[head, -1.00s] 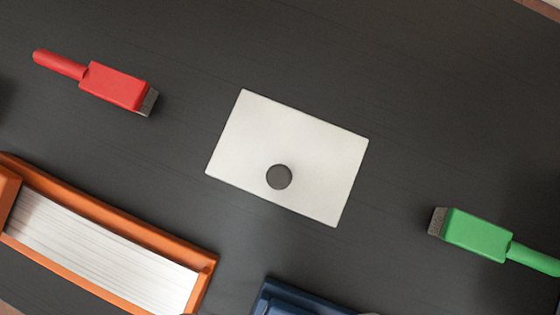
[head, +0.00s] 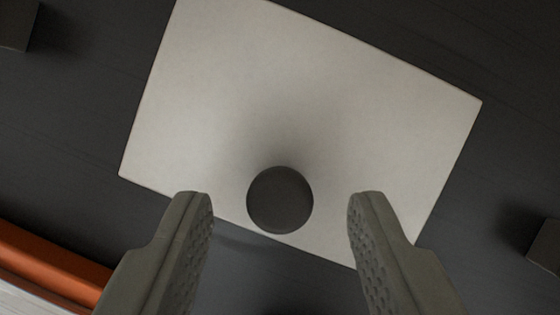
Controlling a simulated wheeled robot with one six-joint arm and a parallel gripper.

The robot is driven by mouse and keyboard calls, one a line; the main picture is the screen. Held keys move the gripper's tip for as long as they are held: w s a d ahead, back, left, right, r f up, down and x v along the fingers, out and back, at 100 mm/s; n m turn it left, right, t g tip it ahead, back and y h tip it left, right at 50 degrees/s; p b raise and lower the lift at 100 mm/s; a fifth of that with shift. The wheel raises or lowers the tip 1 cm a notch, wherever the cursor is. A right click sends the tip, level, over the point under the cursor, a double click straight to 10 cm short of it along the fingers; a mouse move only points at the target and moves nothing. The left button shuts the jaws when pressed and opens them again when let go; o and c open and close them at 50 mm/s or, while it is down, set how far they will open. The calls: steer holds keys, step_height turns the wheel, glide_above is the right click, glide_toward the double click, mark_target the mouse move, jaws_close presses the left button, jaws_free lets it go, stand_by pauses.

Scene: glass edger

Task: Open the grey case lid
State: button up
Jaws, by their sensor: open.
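The case lid (head: 290,80) is a pale grey-white, slightly rotated rectangle filling the upper middle of the head view. A round dark grey knob (head: 280,200) sits near its lower edge. My gripper (head: 279,205) is open, with one finger on each side of the knob and a clear gap on both sides. The fingertips overlap the lid's lower edge in the picture. I cannot tell how far the fingers are above the lid. The lid looks shut, and the case under it is hidden.
The dark table top (head: 70,110) is bare around the lid. An orange-rimmed tray (head: 50,265) with a white inside lies at the lower left. Dark block ends show at the upper left (head: 15,25) and right edge (head: 546,247).

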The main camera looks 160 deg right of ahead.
steer(key=shift+w+a+f, duration=0.1)
steer(key=shift+w+f, duration=0.1)
steer(key=shift+f, duration=0.3)
jaws_close()
steer(key=shift+r, duration=0.1)
